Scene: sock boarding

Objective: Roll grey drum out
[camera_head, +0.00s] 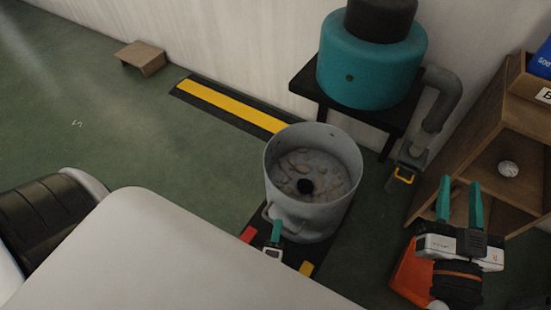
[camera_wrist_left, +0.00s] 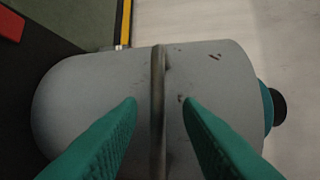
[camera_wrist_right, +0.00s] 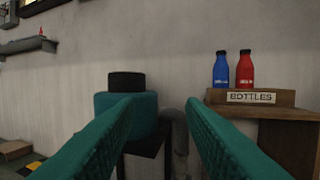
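The grey drum (camera_head: 322,213) is an open-topped cylinder with a mottled inside and a dark round spot at its centre. It stands on a dark base below the teal machine. My left gripper (camera_head: 277,226) is at the drum's near side, by its handle. In the left wrist view the grey drum (camera_wrist_left: 90,95) fills the middle, and its bar-like handle (camera_wrist_left: 158,75) runs between the two parted teal fingers, with gaps visible on both sides. My right gripper (camera_head: 460,198) is open and empty, raised at the right; its fingers are also apart in the right wrist view (camera_wrist_right: 158,110).
The teal machine (camera_head: 365,75) stands on a black stand behind the drum, with a grey pipe (camera_head: 440,95) beside it. A wooden shelf (camera_head: 490,130) is at the right. A yellow-and-black strip (camera_head: 230,105) lies along the wall. Green floor (camera_head: 120,135) at left is mostly clear.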

